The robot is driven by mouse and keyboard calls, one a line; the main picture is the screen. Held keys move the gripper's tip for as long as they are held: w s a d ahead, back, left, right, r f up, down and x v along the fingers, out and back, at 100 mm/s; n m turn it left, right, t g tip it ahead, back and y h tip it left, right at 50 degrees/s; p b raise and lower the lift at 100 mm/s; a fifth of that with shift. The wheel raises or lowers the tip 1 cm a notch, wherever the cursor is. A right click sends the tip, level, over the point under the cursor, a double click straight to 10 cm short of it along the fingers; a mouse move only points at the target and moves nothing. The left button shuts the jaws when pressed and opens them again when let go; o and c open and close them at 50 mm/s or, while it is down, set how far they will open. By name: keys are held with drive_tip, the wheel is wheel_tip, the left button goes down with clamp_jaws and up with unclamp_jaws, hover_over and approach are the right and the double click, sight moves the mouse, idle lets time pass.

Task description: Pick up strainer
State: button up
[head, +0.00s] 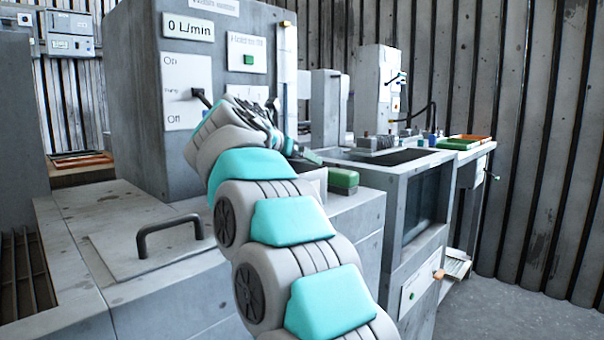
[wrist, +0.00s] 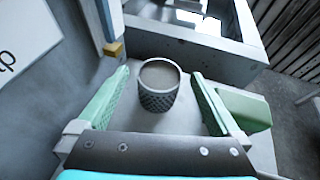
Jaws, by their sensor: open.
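The strainer (wrist: 158,88) looks like a small grey cup with a mesh-patterned side and a pale, flat inside. In the wrist view it stands upright on a grey ledge. My gripper (wrist: 160,80) is open, with one green finger to the left of the strainer and one to the right. Gaps show between both fingers and the strainer, and it is not gripped. In the head view my arm hides the strainer, and my gripper is largely hidden beside the grey cabinet.
A green block (head: 343,181) sits on the ledge; it also shows right of my right finger in the wrist view (wrist: 243,109). The grey cabinet (head: 140,100) with a pump switch rises on the left. An open basin (head: 385,155) lies beyond the ledge.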

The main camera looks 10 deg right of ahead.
drive_tip(key=c, duration=1.5)
drive_tip(key=shift+r, duration=0.1)
